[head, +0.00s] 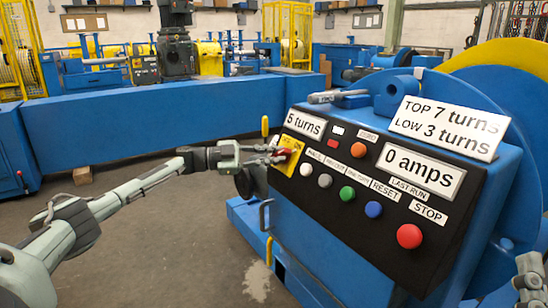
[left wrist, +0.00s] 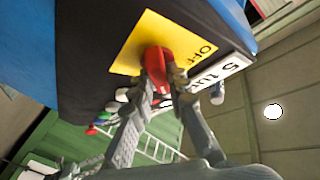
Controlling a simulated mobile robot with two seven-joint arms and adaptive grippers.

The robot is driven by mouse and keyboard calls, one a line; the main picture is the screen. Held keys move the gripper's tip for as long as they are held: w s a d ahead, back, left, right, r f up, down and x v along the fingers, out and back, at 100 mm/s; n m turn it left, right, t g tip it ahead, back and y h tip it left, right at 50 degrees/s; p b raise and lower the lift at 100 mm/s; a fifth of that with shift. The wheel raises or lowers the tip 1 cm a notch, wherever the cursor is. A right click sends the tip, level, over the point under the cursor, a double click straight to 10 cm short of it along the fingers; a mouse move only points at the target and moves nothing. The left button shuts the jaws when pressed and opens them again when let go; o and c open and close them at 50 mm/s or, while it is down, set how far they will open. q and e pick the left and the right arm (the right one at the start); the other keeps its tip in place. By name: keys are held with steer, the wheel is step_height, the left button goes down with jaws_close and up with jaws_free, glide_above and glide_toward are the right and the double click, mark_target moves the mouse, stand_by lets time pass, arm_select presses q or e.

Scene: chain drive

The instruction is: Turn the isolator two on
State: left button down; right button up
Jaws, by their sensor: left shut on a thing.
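The isolator is a red knob (left wrist: 158,62) on a yellow plate (left wrist: 135,38) at the left end of the black control panel (head: 345,215). The word OFF shows on the plate in the left wrist view. The yellow plate also shows in the head view (head: 291,146). My left gripper (left wrist: 163,86) is shut on the red knob, one finger at each side. In the head view my left gripper (head: 268,158) reaches the plate from the left and hides part of it. A grey part of my right side shows at the lower right of the head view; its fingers cannot be made out.
The panel bears a "5 turns" display (head: 305,123), a "0 amps" display (head: 420,170), several coloured buttons and a red stop button (head: 409,236). A yellow-ended lever (head: 265,126) stands just beside my left gripper. The floor (head: 170,240) left of the machine is clear.

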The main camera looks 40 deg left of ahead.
stand_by(0.5)
arm_select(q)
steer(key=c, duration=1.5)
jaws_free()
steer(key=v, duration=1.2)
steer(key=shift+w+a, duration=0.1)
